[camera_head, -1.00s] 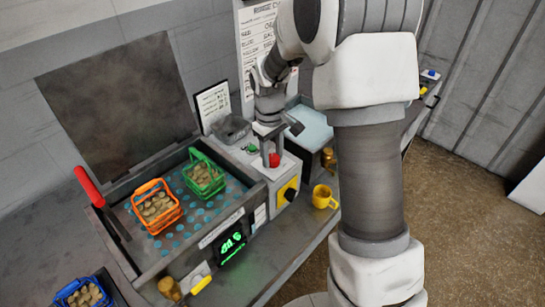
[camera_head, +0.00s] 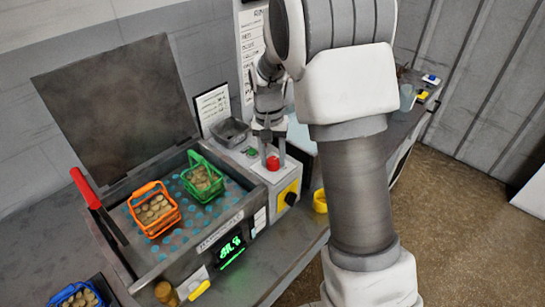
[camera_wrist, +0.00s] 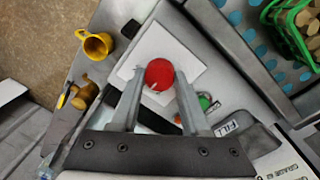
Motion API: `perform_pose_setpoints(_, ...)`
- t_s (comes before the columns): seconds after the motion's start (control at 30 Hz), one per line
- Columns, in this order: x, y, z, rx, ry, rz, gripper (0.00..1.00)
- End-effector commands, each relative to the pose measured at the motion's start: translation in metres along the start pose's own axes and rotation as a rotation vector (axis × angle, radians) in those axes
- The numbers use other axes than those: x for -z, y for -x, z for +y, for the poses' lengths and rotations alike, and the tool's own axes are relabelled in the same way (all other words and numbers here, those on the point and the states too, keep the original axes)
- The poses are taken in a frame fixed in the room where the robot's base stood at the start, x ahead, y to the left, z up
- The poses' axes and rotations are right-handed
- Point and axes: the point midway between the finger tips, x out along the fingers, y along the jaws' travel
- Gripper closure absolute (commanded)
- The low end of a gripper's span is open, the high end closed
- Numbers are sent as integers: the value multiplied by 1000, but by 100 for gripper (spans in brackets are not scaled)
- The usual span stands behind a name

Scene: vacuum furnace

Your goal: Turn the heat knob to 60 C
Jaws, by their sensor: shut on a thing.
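A round red knob (camera_head: 272,163) with a small pale mark stands on top of the grey control box at the right end of the furnace. My gripper (camera_head: 271,157) points down over it. In the wrist view the red knob (camera_wrist: 159,73) lies between the two fingertips of my gripper (camera_wrist: 157,82), which are shut on it. A green-lit display (camera_head: 231,250) is on the front panel; its digits are blurred and I cannot read them surely. I see no readable label on the red knob.
A green button (camera_wrist: 204,102) sits close to my gripper. A black knob on a yellow plate (camera_head: 289,198) is on the box's front. The furnace tray holds an orange basket (camera_head: 154,206) and a green basket (camera_head: 204,178). A yellow mug (camera_wrist: 96,45) stands beside the box.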

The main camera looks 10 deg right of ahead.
Motion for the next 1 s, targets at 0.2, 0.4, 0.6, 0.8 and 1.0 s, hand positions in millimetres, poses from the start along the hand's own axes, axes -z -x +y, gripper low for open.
perform_pose_setpoints(0.2,1,1,0,1,-107,-3,100)
perform_pose_setpoints(0.4,1,1,0,1,-159,-6,100)
perform_pose_setpoints(0.6,1,1,0,1,-174,-7,100)
perform_pose_setpoints(0.8,1,1,0,1,-175,-7,100)
perform_pose_setpoints(1.0,1,1,0,1,-174,-7,36)
